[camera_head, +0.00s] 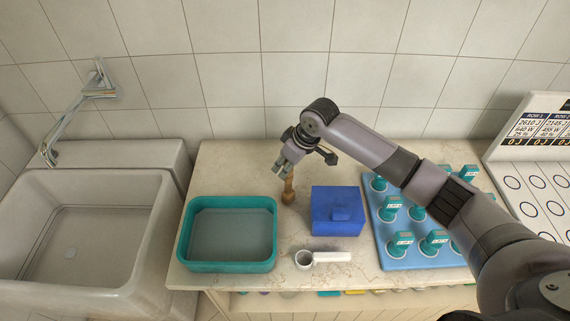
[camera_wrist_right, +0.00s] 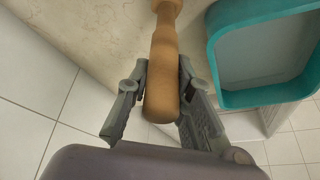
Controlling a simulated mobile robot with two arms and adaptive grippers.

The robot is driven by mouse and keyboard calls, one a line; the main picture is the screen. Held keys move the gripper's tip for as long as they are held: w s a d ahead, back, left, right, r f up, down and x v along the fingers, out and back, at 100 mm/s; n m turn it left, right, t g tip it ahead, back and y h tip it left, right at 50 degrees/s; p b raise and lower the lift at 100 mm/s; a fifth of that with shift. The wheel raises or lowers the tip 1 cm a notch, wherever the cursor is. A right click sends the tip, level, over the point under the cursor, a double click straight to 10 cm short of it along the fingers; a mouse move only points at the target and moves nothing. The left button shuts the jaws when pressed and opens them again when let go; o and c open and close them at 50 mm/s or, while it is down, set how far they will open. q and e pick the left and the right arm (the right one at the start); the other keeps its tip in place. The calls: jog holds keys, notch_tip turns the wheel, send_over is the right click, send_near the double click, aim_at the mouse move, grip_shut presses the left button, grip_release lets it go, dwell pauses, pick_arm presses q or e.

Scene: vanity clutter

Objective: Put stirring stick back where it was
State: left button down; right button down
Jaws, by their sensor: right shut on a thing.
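The stirring stick (camera_head: 288,193) is brown and wooden, with a thicker knob at its lower end. It hangs roughly upright from my right gripper (camera_head: 284,168), over the counter between the teal basin and the blue box. In the right wrist view the stick (camera_wrist_right: 162,50) lies between the two grey fingers of the right gripper (camera_wrist_right: 163,80), which is shut on it. I cannot tell whether the knob touches the counter. My left gripper is not in view.
A teal basin (camera_head: 230,267) stands left of the stick; it also shows in the wrist view (camera_wrist_right: 262,98). A blue lidded box (camera_head: 338,222) is at right. A white scoop (camera_head: 320,257) lies in front. Several teal-topped items stand on a blue tray (camera_head: 392,257). A sink (camera_head: 85,245) is at far left.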

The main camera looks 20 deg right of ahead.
jog(key=shift+f, duration=0.1)
jog(key=c, duration=1.7)
grip_release()
jog(key=shift+o, duration=1.4)
jog(key=shift+d+r, duration=0.15)
jog(key=shift+r, duration=0.4)
jog(key=b+v, duration=0.2)
jog(key=v, duration=0.9)
jog(key=shift+s, duration=0.15)
